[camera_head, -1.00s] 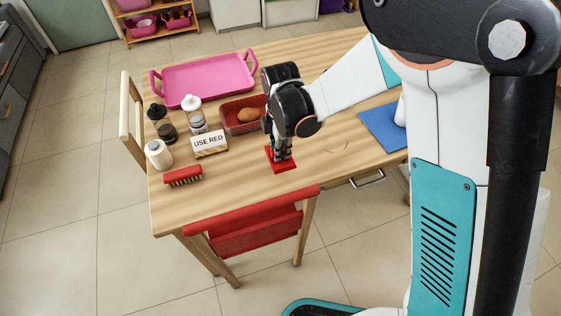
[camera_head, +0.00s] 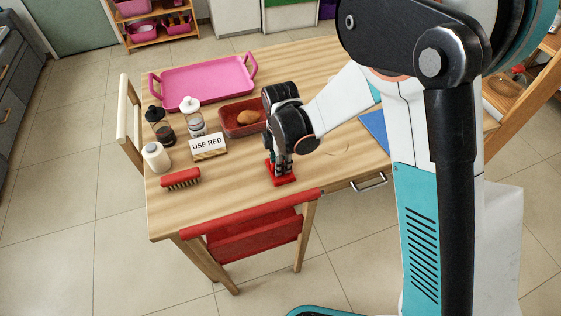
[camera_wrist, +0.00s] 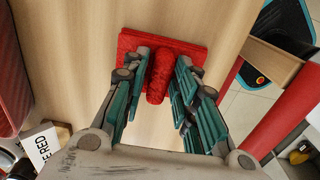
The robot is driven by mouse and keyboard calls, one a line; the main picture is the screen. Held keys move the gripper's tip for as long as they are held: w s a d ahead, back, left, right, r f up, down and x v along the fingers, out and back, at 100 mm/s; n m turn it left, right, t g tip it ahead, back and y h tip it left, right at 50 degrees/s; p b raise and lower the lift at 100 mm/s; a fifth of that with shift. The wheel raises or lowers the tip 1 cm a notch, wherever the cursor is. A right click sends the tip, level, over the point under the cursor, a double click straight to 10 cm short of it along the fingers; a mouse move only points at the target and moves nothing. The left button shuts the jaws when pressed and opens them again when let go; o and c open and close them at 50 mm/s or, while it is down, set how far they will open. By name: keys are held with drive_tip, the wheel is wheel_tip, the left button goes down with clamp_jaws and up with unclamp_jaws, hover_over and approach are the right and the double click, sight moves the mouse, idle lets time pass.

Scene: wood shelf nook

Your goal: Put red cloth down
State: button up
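The red cloth (camera_head: 285,181) is a flat red square with a bunched ridge standing up in its middle. It is at the table's front part, low at the wood; in the wrist view the cloth (camera_wrist: 196,50) seems to lie flat on or just over the surface. My gripper (camera_head: 279,172) points down at it. In the wrist view my gripper (camera_wrist: 163,70) has its fingers on both sides of the ridge, seemingly closed on it. Contact between the cloth's underside and the table is hidden.
On the wooden table (camera_head: 230,205) are a red brush (camera_head: 180,179), a "USE RED" sign (camera_head: 208,147), bottles (camera_head: 155,157), a red bin (camera_head: 230,128) holding a brown item, and a pink tray (camera_head: 205,84). A red chair (camera_head: 255,231) stands at the front edge. Bare wood surrounds the cloth.

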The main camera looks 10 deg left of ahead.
idle(0.4)
wheel_tip(320, 180, up, 12)
drive_tip(key=p, duration=0.5)
drive_tip(key=shift+r, duration=0.15)
